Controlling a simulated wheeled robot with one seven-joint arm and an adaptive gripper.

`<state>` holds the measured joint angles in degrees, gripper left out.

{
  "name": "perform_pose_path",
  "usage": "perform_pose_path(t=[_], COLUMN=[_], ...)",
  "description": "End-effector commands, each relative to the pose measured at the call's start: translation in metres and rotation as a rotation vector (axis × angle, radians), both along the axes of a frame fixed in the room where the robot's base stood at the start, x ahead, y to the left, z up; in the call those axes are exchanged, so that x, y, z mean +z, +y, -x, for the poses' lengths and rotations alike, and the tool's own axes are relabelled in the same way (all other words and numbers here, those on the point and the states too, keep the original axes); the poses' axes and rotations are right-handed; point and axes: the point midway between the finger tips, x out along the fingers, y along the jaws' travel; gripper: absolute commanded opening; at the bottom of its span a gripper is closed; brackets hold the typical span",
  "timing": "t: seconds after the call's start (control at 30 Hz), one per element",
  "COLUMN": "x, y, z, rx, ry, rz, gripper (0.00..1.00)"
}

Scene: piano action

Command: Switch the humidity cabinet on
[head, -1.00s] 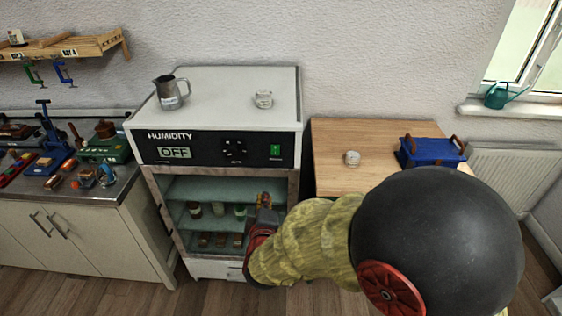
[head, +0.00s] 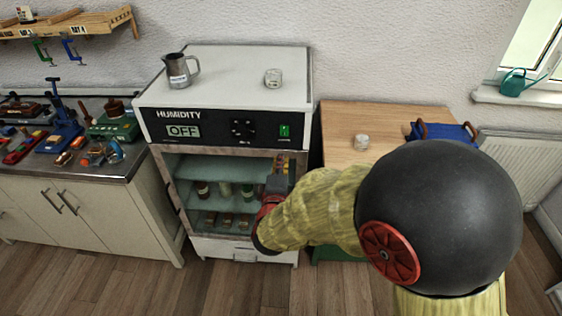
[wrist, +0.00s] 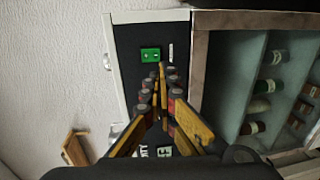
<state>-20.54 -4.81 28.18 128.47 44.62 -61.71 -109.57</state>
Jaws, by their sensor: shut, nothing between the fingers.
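The humidity cabinet (head: 165,97) stands against the wall with a black front panel. Its display (head: 183,131) reads OFF. A round dial (head: 243,129) sits mid-panel, and a green rocker switch (head: 285,131) sits at the panel's right end. The switch also shows in the wrist view (wrist: 150,55), just beyond my fingertips. My gripper (head: 283,160) is shut and empty, in front of the cabinet just below the switch. In the wrist view its yellow fingers (wrist: 163,70) meet over the black panel beside the switch. I cannot tell whether they touch the panel.
A metal jug (head: 179,71) and a small white jar (head: 273,78) stand on the cabinet top. Behind the glass door are shelves with several jars. A wooden-topped table (head: 340,120) at the right holds another jar (head: 361,142) and a blue box (head: 445,132). A cluttered bench (head: 120,165) is at the left.

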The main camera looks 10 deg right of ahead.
Motion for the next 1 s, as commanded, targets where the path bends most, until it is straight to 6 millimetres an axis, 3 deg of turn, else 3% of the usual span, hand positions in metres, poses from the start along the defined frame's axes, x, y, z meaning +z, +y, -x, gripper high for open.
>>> perform_pose_path(t=[0.3, 0.5, 0.7, 1.0], x=[-0.011, -0.014, -0.015, -0.014], y=[-0.02, -0.03, -0.034, -0.034], z=[-0.061, -0.09, -0.104, -0.106], rx=[-0.003, -0.002, 0.0, 0.0], ry=[-0.001, -0.001, 0.0, 0.0], rz=[-0.001, -0.001, -0.001, 0.0], gripper=[0.0, 0.0, 0.0, 0.0])
